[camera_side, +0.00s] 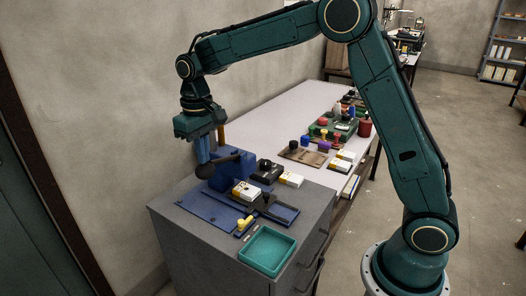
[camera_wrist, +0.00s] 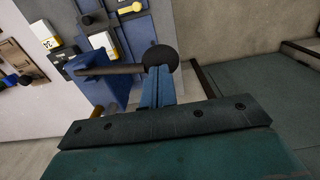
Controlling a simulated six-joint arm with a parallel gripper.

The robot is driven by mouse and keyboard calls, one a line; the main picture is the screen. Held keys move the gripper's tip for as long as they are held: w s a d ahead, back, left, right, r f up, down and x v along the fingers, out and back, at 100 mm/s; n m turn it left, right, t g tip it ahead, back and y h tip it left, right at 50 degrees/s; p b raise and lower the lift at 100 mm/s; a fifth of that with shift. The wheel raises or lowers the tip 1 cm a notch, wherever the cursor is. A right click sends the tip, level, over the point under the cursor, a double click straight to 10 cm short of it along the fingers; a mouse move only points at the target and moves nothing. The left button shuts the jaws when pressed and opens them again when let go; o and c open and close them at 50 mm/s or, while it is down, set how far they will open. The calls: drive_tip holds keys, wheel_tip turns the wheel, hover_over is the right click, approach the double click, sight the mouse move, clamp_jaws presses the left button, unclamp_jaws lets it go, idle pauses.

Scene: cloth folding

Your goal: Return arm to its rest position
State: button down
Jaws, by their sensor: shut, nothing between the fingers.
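My arm is raised and bent over the grey cabinet (camera_side: 180,240), with my gripper (camera_side: 203,158) pointing down. In the wrist view my gripper (camera_wrist: 157,75) shows two blue fingers side by side, shut with nothing between them. A dark ball knob (camera_side: 205,171) on a lever is just beyond the fingertips. The knob also shows in the wrist view (camera_wrist: 161,56), with its rod running left to a blue block (camera_wrist: 105,85). I cannot tell whether the fingertips touch the knob. The blue block (camera_side: 232,172) stands on the cabinet in the side view. No cloth is visible.
On the cabinet lie a blue plate (camera_side: 207,212), a yellow-and-white box (camera_side: 246,191), a yellow piece (camera_side: 244,224) and a teal tray (camera_side: 267,251). A pale table (camera_side: 265,120) behind carries several items. A wall (camera_side: 110,110) rises on the left.

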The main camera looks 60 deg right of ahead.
drive_tip(key=shift+r, duration=0.65)
drive_tip(key=shift+s+d+r, duration=0.1)
drive_tip(key=shift+s+r, duration=0.3)
drive_tip(key=shift+r, duration=0.05)
drive_tip(key=s+d+r+t, duration=0.1)
drive_tip(key=s+r, duration=0.3)
drive_tip(key=s, duration=0.3)
drive_tip(key=s+d+r+t, duration=0.2)
drive_tip(key=s+r, duration=0.2)
drive_tip(key=s, duration=0.4)
drive_tip(key=s+d+f+t, duration=0.1)
drive_tip(key=s+f+t, duration=0.1)
drive_tip(key=s, duration=1.3)
drive_tip(key=shift+f+t, duration=0.25)
drive_tip(key=shift+t, duration=0.05)
drive_tip(key=shift+d, duration=0.1)
